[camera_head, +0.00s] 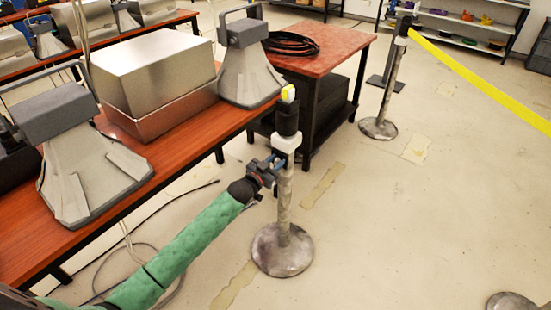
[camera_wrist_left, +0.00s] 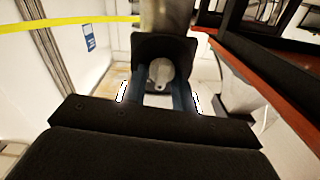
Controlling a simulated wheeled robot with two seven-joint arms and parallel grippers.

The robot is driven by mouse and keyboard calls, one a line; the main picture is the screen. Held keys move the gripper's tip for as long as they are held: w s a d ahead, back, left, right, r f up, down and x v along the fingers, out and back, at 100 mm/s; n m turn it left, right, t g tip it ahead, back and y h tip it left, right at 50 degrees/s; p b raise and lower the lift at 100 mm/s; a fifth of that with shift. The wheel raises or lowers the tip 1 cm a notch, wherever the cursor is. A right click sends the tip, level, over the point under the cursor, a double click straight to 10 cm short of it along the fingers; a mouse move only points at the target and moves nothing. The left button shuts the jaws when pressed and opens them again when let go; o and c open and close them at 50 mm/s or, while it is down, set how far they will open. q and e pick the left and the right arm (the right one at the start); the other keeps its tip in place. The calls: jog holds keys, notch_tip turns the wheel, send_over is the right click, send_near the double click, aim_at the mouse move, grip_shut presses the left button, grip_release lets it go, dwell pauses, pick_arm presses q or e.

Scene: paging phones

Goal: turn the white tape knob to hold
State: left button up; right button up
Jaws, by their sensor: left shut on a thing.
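A metal post on a round base (camera_head: 282,250) stands beside the long table, with a black head (camera_head: 287,120) on top. A white part (camera_head: 286,142) sits just under the black head. My left gripper (camera_head: 275,165) reaches the post from the left, just below that white part. In the left wrist view, the pale round knob (camera_wrist_left: 160,72) sits against a black housing (camera_wrist_left: 150,45), between my blue fingers, which are shut on it. Its exact turn angle is hard to read. My right gripper is not in view.
A long red-brown table (camera_head: 175,135) with grey horn-shaped units (camera_head: 245,75) and a metal box (camera_head: 150,65) lies left of the post. A smaller table (camera_head: 335,55) holds coiled black cable. A second post (camera_head: 392,85) carries yellow tape (camera_head: 475,80). Floor to the right is largely clear.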

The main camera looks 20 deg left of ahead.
pick_arm(q)
jog(key=m+p, duration=0.1)
jog(key=m, duration=0.3)
jog(key=shift+d, duration=0.15)
jog(key=shift+s+d+f+m+p, duration=0.1)
jog(key=shift+m+p, duration=0.1)
jog(key=shift+m, duration=0.6)
jog(key=shift+f+m+p, duration=0.1)
jog(key=shift+m+p, duration=0.1)
jog(key=shift+m, duration=0.6)
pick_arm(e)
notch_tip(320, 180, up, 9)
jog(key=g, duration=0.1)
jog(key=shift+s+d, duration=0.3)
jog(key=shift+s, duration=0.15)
pick_arm(q)
jog(key=o, duration=0.6)
jog(key=shift+o, duration=0.2)
jog(key=v, duration=0.7)
jog(key=shift+s+b, duration=0.35)
jog(key=shift+b, duration=0.1)
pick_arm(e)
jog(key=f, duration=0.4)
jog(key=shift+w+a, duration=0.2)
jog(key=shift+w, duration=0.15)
